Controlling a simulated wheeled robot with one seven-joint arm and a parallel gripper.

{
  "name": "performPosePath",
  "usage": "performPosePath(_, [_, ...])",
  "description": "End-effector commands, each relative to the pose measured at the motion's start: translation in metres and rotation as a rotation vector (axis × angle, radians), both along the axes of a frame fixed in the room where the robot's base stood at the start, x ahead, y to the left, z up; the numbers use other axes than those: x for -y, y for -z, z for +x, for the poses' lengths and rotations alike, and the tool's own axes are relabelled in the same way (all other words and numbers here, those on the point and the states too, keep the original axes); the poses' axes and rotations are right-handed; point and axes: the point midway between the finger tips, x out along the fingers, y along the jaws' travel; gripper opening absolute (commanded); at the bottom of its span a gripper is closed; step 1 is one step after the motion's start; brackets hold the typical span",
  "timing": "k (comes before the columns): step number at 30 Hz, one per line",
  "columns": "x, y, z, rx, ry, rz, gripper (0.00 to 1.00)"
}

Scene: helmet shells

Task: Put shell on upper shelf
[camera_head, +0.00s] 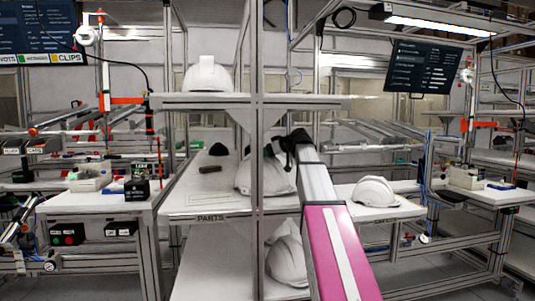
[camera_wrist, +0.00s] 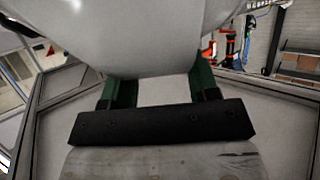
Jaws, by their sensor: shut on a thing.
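My gripper (camera_wrist: 162,88) has two green fingers shut on a white shell (camera_wrist: 130,30), which fills the top of the wrist view. In the head view my arm reaches in from the lower right, and its dark end meets the right side of the shell (camera_head: 247,178) at the PARTS level. A metal post partly hides this shell, and I cannot tell whether it touches the surface below. The upper shelf (camera_head: 310,100) is above it. Another white shell (camera_head: 208,76) sits on the upper shelf's left part.
A white shell (camera_head: 375,191) lies on the right table. Another shell (camera_head: 288,262) is on the lower level behind my arm. The rack's upright post (camera_head: 257,130) stands in front of the held shell. The upper shelf's right part looks clear. Small items lie on the PARTS table (camera_head: 195,205).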

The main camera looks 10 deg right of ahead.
Motion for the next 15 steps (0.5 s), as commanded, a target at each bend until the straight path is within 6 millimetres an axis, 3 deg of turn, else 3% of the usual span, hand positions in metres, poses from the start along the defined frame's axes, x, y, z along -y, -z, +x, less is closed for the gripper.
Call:
performPosePath(9, [0.0000, 0.0020, 0.0002, 0.001, 0.000, 0.001, 0.03])
performPosePath(10, [0.0000, 0.0020, 0.0001, 0.000, 0.000, 0.000, 0.65])
performPosePath(12, [0.0000, 0.0019, 0.0001, 0.000, 0.000, 0.000, 0.81])
performPosePath(15, [0.0000, 0.0019, 0.0001, 0.000, 0.000, 0.000, 0.81])
